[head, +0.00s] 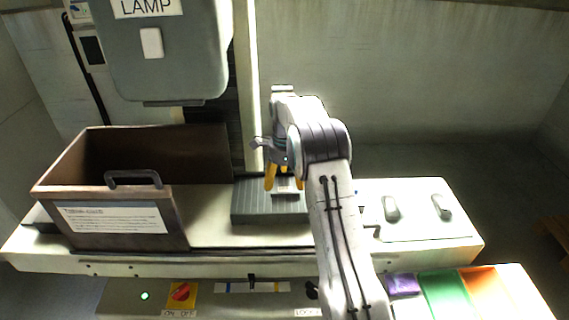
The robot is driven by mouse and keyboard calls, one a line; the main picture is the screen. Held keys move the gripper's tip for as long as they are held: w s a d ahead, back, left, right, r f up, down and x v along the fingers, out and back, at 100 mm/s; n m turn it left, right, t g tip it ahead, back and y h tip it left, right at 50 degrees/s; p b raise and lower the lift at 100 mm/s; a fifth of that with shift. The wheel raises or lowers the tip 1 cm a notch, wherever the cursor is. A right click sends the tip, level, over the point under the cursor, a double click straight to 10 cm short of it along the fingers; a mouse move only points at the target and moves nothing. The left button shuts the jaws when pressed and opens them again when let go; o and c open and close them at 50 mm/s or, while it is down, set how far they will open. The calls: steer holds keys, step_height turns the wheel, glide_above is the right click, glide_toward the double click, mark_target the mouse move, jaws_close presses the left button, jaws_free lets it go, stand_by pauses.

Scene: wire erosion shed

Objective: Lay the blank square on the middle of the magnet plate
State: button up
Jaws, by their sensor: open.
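The magnet plate (248,206) is a dark grey, finely ribbed block on the machine's pale table in the middle of the head view. A small light grey piece, seemingly the blank (286,194), is on or just above the plate, between and below my fingertips. My gripper (285,180) is open over the plate, with its yellow fingertips on either side of the blank. My arm hides the right part of the plate. I cannot tell whether the fingertips touch the blank, or exactly how square it lies.
A brown guard box (120,190) with a handle stands left of the plate. The grey lamp-labelled head (165,50) hangs above, beside a pale column (247,90). Right of my arm, two handles (391,208) sit on the table. Coloured pads (446,294) lie at front right.

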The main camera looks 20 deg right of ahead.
mark_target(284, 192)
steer(key=s+a+r+n+t, duration=0.1)
steer(key=s+a+r+n, duration=0.2)
steer(key=r, duration=0.5)
steer(key=s+a+r+n, duration=0.2)
steer(key=s+r+n, duration=0.15)
steer(key=r, duration=0.45)
steer(key=s+a+r+n+t, duration=0.1)
steer(key=s+a+r+n, duration=0.15)
steer(key=s+n, duration=0.45)
steer(key=s+a+r+n+t, duration=0.1)
steer(key=s+a+n, duration=0.2)
steer(key=s, duration=0.8)
steer(key=s+a+f+n+t, duration=0.1)
steer(key=s+f+n, duration=0.4)
steer(key=s, duration=0.5)
steer(key=shift+s+a+f+n, duration=0.25)
steer(key=shift+s+n, duration=0.1)
steer(key=shift+n, duration=0.2)
steer(key=shift+d, duration=0.15)
